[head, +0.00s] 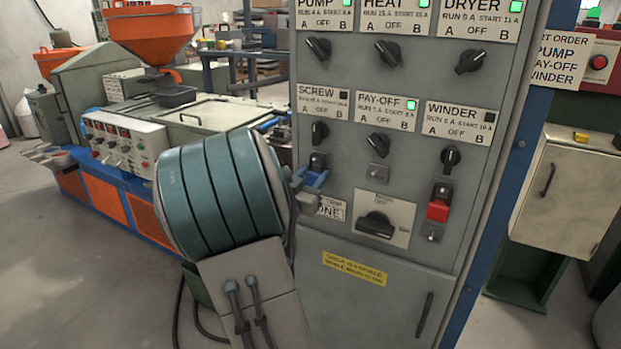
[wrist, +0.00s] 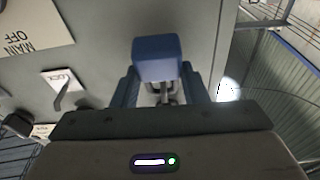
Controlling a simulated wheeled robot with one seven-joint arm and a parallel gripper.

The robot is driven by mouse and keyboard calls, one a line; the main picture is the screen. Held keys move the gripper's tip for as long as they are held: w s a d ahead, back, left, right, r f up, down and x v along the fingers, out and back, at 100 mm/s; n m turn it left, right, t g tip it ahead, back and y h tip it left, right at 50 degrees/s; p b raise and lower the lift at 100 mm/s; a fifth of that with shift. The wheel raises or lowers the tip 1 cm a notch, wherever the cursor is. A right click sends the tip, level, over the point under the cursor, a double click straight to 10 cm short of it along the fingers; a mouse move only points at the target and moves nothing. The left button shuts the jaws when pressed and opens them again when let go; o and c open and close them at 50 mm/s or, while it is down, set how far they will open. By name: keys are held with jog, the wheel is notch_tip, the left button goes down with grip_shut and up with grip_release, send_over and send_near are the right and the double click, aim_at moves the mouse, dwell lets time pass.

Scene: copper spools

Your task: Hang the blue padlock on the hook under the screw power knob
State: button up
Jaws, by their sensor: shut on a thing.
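The blue padlock (head: 316,179) is at the panel below the SCREW knob (head: 319,132). My gripper (head: 304,181) is shut on it from the left, with its blue fingers close around the body. In the wrist view the padlock's blue body (wrist: 157,58) shows between the two fingers (wrist: 160,88). A dark piece with a light loop (head: 318,161) sits just above the padlock, under the knob. The hook under the SCREW knob is not clearly visible, and I cannot tell whether the shackle is around it.
A red padlock (head: 437,210) is below the WINDER knob (head: 451,158). An empty hook plate (head: 379,173) is below the PAY-OFF knob (head: 378,144); the large main switch (head: 376,224) is lower down. An orange and blue machine (head: 110,200) stands behind my arm at left.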

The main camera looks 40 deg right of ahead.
dwell(0.4)
jog(key=o, duration=1.1)
jog(key=shift+o, duration=0.2)
jog(key=shift+a, duration=0.15)
jog(key=v, duration=1.3)
jog(key=shift+s+a, duration=0.15)
jog(key=shift+a, duration=0.1)
